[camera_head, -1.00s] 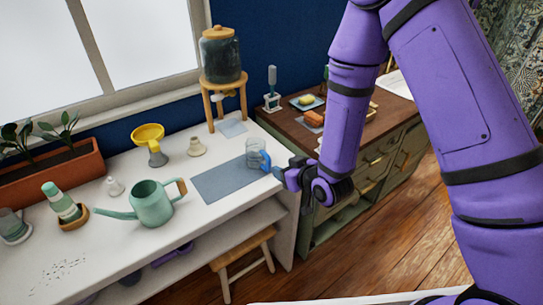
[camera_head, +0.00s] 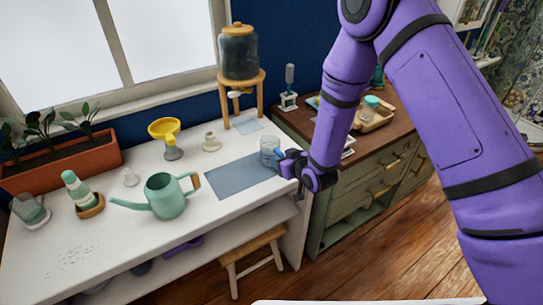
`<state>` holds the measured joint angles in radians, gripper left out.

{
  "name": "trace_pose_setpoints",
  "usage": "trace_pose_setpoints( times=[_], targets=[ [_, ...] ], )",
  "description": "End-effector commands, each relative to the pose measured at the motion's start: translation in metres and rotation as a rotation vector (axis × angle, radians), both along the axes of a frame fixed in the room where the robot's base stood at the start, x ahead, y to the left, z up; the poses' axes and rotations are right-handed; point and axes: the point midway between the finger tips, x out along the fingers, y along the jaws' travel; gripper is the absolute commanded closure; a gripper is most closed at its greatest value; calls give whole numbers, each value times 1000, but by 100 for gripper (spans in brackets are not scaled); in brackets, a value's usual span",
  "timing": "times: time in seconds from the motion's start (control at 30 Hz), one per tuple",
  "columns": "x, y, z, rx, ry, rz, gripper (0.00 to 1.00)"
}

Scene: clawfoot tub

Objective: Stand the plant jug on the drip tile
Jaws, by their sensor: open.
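A clear glass jug (camera_head: 269,150) with a blue handle stands upright at the back right corner of a flat grey-blue mat (camera_head: 232,180) on the white counter. My gripper (camera_head: 284,158) is open at the jug's right side, close by its handle. I cannot tell whether the fingers touch or surround the handle, which they partly hide. A small pale grey-blue tile (camera_head: 247,124) lies behind the jug, under the spigot of a glass dispenser (camera_head: 239,55) on a wooden stand. A mint-green watering can (camera_head: 166,198) stands left of the mat.
A yellow funnel-like cup (camera_head: 165,133) and a small cream pot (camera_head: 211,142) stand behind the mat. A planter (camera_head: 60,165) and bottles are at the left. A dark-topped cabinet (camera_head: 292,118) adjoins the counter; a stool (camera_head: 251,252) stands in front. The mat's middle is bare.

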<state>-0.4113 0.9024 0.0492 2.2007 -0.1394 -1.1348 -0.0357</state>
Motion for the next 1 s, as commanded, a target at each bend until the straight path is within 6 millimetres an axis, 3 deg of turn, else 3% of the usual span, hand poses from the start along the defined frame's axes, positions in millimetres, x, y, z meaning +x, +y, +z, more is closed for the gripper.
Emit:
trace_pose_setpoints(
  times=[0.3,0.53,1.0],
  targets=[
    [4,3,-3,-1,2,0,49],
    [4,3,-2,-1,1,0,100],
    [5,3,5,0,-1,-1,100]
  ],
)
